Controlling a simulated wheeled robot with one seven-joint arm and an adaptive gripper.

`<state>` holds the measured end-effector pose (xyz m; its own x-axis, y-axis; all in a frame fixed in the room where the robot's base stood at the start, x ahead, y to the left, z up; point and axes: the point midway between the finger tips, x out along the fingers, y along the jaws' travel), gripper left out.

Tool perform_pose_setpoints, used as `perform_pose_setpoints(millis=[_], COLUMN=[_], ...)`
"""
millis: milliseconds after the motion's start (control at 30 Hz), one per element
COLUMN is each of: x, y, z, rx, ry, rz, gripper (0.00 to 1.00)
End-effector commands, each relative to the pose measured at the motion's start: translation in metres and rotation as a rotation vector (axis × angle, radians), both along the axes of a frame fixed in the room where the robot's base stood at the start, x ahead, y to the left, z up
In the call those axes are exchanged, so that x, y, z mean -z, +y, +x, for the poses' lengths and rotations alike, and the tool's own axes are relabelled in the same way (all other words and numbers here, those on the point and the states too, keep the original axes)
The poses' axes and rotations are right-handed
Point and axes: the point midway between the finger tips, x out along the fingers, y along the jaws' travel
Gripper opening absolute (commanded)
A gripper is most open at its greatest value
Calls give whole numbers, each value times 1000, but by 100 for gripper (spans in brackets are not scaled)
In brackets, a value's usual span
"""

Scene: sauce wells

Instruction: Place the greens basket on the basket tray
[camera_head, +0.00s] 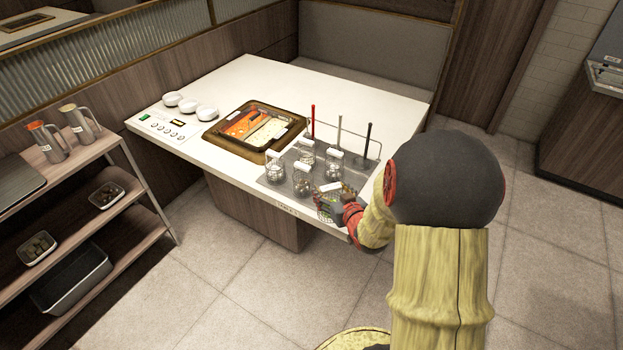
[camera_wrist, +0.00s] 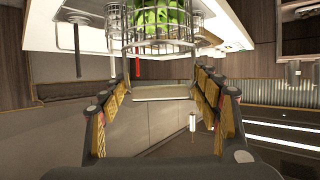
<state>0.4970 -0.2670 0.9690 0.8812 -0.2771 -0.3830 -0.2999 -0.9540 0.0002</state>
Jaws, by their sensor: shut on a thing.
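The greens basket, a wire basket with green leaves, shows at the top of the wrist view (camera_wrist: 155,30) and at the front right of the table in the head view (camera_head: 328,208). My gripper (camera_head: 346,207) is at its right side in the head view. In the wrist view my gripper's fingers (camera_wrist: 162,95) stand either side of the basket's pale handle, shut on it. The grey basket tray (camera_head: 284,188) lies along the table's front right edge. The greens basket is at its front right corner; whether it touches the tray is hidden.
Several other wire baskets (camera_head: 302,181) with white handles stand on the tray. A rack with red, grey and black-handled tools (camera_head: 340,130) rises behind them. A divided sauce well (camera_head: 250,127) is left of the tray. White bowls (camera_head: 206,112) stand farther left.

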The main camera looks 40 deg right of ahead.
Motion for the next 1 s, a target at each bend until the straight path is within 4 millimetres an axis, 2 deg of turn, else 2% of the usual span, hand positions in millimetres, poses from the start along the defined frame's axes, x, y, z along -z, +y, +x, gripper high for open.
perform_pose_setpoints(millis=[33,100,233,367,467,800,1000], x=[-14,-24,-36,-38,-30,5,39], y=[-17,-32,-49,-57,-60,-80,-87], z=[-10,-22,-37,-39,-26,47,73], rx=[27,50,78,88,86,86,87], ry=[-5,-4,-3,-2,-2,-1,-1], rz=[-4,-3,-2,0,2,1,1], gripper=[9,9,9,9,9,9,9])
